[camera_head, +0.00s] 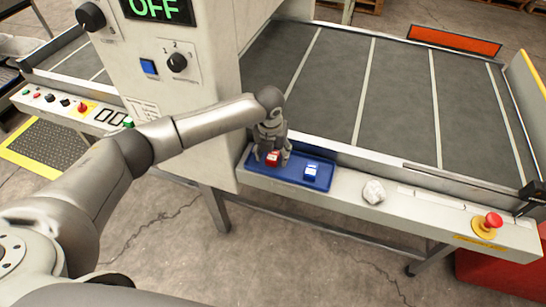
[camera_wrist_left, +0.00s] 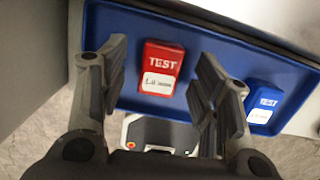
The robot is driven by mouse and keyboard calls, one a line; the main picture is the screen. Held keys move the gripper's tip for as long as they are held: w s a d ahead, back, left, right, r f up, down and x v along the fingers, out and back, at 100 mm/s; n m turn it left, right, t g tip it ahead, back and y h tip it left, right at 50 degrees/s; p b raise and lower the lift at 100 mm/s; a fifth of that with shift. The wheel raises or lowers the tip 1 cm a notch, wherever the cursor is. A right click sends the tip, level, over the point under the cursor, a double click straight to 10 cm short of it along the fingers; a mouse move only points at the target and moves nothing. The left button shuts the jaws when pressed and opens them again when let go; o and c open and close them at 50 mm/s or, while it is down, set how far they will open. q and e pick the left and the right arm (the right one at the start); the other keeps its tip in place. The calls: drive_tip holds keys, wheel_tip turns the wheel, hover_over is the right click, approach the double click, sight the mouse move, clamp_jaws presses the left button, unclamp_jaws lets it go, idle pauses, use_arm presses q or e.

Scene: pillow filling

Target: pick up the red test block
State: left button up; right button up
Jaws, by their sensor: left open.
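The red test block (camera_head: 273,158) lies in the left part of a blue tray (camera_head: 291,180) on the machine's front ledge. In the left wrist view the red test block (camera_wrist_left: 162,70) shows "TEST" and a white label, and sits between the two open fingers. My left gripper (camera_head: 271,156) is over the block, pointing down, and open; its fingers also show in the left wrist view (camera_wrist_left: 160,85), with gaps on both sides of the block. I cannot tell how far down the fingertips reach. My right gripper is not in view.
A blue test block (camera_head: 311,172) lies in the tray to the right of the red one. A control panel (camera_head: 180,70) stands close on the left, and a conveyor belt (camera_head: 390,95) lies behind.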

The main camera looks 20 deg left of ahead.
use_arm(q)
drive_tip(key=c, duration=1.1)
